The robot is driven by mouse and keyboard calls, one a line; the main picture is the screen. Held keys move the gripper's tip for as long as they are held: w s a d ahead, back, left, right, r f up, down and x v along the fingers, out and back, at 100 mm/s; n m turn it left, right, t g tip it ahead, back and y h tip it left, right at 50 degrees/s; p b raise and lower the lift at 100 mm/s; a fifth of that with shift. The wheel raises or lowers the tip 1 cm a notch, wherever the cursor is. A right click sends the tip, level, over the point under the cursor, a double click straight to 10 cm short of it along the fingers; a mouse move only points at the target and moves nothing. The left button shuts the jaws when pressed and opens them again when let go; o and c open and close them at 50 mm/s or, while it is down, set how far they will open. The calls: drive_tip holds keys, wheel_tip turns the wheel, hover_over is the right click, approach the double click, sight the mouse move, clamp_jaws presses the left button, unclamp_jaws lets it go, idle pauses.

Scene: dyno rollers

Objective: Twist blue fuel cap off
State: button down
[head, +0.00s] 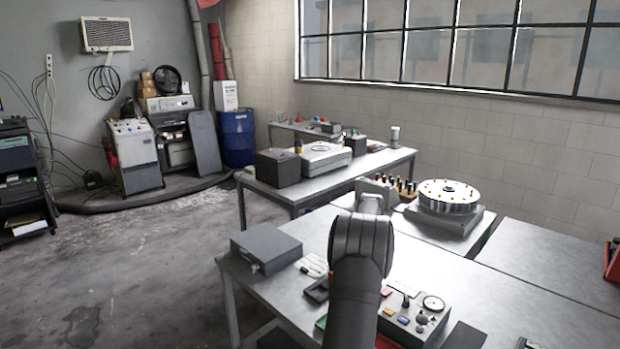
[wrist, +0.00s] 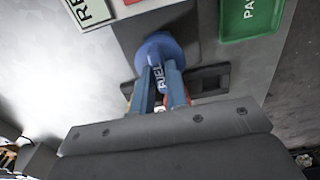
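The blue fuel cap (wrist: 158,47) shows in the wrist view, round, with the word FUEL along its middle. It sits on a dark grey fixture. My gripper (wrist: 160,70) reaches it from below in the picture. Its two fingers lie close on either side of the lettered middle part of the cap, with no clear gap to be seen. The fingers' contact at the tips is small and partly hidden. In the head view my arm covers the cap and the gripper.
In the wrist view a green tray (wrist: 249,38) lies at the upper right and a lettered label (wrist: 88,12) at the upper left. In the head view a grey box (head: 266,250) and a control panel (head: 412,318) stand on the metal table (head: 480,290).

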drive_tip(key=n, duration=0.6)
drive_tip(key=shift+n, duration=0.3)
drive_tip(key=n, duration=0.5)
drive_tip(key=shift+f+n, duration=0.1)
drive_tip(key=shift+n, duration=0.2)
drive_tip(key=shift+r, duration=2.95)
drive_tip(key=shift+r, duration=0.1)
